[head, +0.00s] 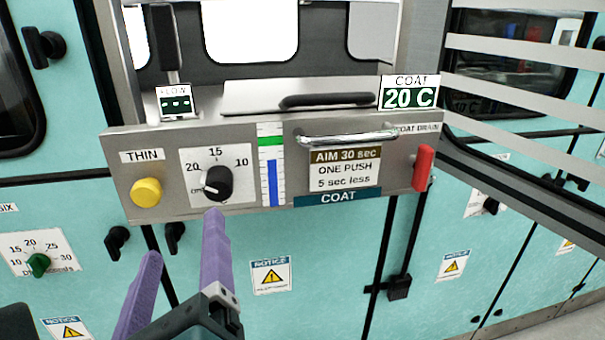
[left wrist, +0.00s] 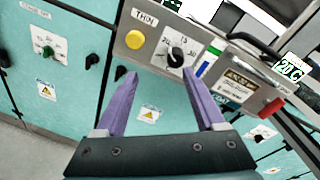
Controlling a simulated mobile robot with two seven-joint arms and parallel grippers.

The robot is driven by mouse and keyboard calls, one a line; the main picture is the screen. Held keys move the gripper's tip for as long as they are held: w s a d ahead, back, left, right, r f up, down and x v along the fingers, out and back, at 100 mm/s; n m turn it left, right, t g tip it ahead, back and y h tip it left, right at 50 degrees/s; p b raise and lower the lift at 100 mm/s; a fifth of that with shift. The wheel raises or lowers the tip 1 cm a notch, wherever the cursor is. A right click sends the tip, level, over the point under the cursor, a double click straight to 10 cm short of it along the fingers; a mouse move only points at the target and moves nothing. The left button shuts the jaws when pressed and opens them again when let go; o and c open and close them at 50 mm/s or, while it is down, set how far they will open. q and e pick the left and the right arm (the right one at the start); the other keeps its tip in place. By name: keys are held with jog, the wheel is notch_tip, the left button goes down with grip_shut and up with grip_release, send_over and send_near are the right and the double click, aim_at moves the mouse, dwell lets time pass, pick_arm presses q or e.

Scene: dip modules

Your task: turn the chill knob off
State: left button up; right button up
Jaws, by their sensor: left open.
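A black knob (head: 217,181) sits on a white dial plate marked 20, 15 and 10, on the grey panel of the COAT module. A white mark shows on its lower left side; small print there is unclear. It also shows in the left wrist view (left wrist: 175,58). A green knob (head: 38,264) with a 15-to-30 dial is at lower left, also in the left wrist view (left wrist: 47,51). I can read no chill label on either. My left gripper (head: 184,232) is open and empty, its purple fingers below and in front of the black knob. My right gripper is not in view.
A yellow THIN button (head: 147,192) is left of the black dial. A blue level gauge (head: 272,183), a metal bar handle (head: 348,137) and a red drain handle (head: 422,168) are to its right. Small black latches (head: 117,240) stick out below the panel.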

aim_at(219, 193)
pick_arm(q)
jog(key=w, duration=0.3)
jog(key=w+m+t, duration=0.1)
jog(key=w, duration=0.2)
jog(key=w+f+m, duration=0.1)
jog(key=w, duration=0.3)
jog(key=shift+a+t+h, duration=0.15)
jog(key=shift+t+h, duration=0.15)
jog(key=shift+h, duration=0.1)
jog(key=shift+c, duration=0.2)
grip_shut()
